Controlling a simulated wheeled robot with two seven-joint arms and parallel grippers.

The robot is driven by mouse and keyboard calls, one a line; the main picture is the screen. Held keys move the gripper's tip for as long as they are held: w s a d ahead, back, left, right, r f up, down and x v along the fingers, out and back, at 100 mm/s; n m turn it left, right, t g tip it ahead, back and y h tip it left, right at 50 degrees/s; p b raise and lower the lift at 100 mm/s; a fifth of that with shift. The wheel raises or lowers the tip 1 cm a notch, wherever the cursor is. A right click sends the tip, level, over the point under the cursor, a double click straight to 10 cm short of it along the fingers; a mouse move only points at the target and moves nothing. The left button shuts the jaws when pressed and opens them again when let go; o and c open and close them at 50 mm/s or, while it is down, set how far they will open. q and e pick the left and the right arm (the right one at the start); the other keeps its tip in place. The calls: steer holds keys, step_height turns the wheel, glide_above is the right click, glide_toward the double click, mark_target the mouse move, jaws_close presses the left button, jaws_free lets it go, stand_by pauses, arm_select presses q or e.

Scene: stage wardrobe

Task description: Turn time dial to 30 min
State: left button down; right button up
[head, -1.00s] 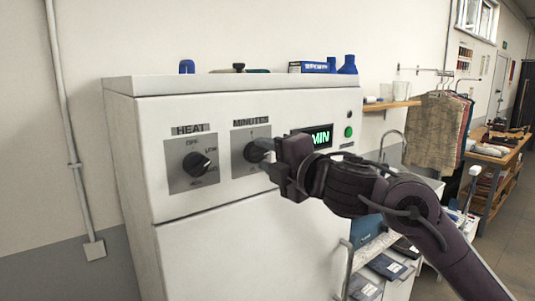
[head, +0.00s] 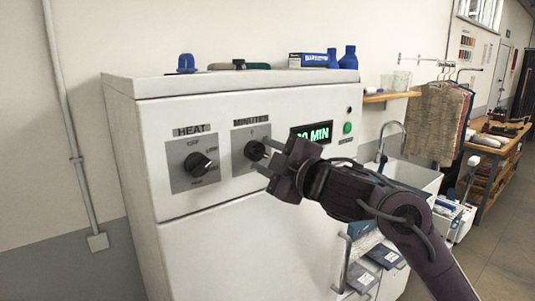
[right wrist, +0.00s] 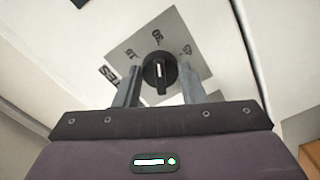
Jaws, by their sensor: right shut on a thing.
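The time dial (head: 255,150) is a black knob on a grey plate labelled MINUTES, on the white machine's front. My right gripper (head: 265,156) is at this dial, with one finger on either side of it, and is shut on it. In the right wrist view the dial (right wrist: 159,72) shows between the fingers, its white mark roughly in line with the "30" print on the plate. The green display (head: 312,133) reads "0 MIN", with its leading digit partly hidden by my gripper. My left gripper is not in view.
The HEAT dial (head: 197,163) sits to the left on the same white machine (head: 240,240). A green button (head: 347,128) is right of the display. A sink (head: 410,175) and hanging clothes (head: 437,120) are to the right.

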stand_by(0.4)
steer(key=o, duration=1)
steer(key=shift+w, duration=0.1)
steer(key=b+v, duration=0.2)
steer(key=v, duration=0.6)
steer(key=shift+w, duration=0.1)
